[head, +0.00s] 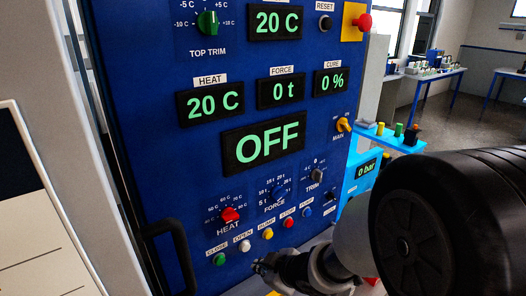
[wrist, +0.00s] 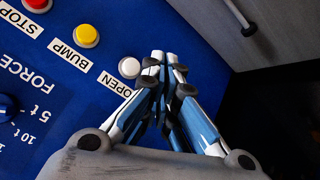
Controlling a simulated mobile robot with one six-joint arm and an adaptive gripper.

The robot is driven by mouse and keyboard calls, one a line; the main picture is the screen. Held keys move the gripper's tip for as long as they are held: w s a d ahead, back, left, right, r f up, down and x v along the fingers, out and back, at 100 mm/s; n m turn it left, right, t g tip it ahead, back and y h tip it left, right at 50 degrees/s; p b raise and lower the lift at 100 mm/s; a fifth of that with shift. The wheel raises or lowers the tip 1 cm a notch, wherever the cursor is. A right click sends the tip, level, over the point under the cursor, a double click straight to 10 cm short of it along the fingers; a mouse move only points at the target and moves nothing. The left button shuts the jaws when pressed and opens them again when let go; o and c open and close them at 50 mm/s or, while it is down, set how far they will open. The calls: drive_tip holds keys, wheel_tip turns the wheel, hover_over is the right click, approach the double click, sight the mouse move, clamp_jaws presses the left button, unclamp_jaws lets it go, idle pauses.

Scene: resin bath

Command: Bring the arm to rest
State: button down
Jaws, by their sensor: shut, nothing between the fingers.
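My gripper (wrist: 163,60) is shut and empty in the wrist view, its fingertips together just beside the white OPEN button (wrist: 129,67). I cannot tell whether it touches the panel. In the head view my gripper (head: 262,266) shows small at the bottom, in front of the lower part of the blue control panel (head: 150,75), below the row of coloured buttons. My arm reaches in from the lower right and hides part of the panel's lower right side.
The big display (head: 263,145) reads OFF. A red emergency button (head: 363,22) is at the top right and a black handle (head: 170,252) at the lower left. A light blue unit (head: 362,175) reads 0 bar. Tables (head: 440,72) stand behind, with open floor between.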

drive_tip(key=s+d+r+m+t+h, duration=0.1)
drive_tip(key=s+d+r+m+h, duration=0.25)
drive_tip(key=d+r, duration=0.35)
drive_tip(key=s+d+r+m+h, duration=0.3)
drive_tip(key=d+r+m, duration=0.15)
drive_tip(key=d, duration=0.35)
drive_tip(key=s+r+m+g, duration=0.1)
drive_tip(key=s+m, duration=0.1)
drive_tip(key=s, duration=0.7)
drive_tip(key=s+r+m+g+y, duration=0.1)
drive_tip(key=s+r+m+g, duration=0.1)
drive_tip(key=s, duration=0.7)
drive_tip(key=shift+m, duration=0.5)
drive_tip(key=shift+d+r, duration=0.1)
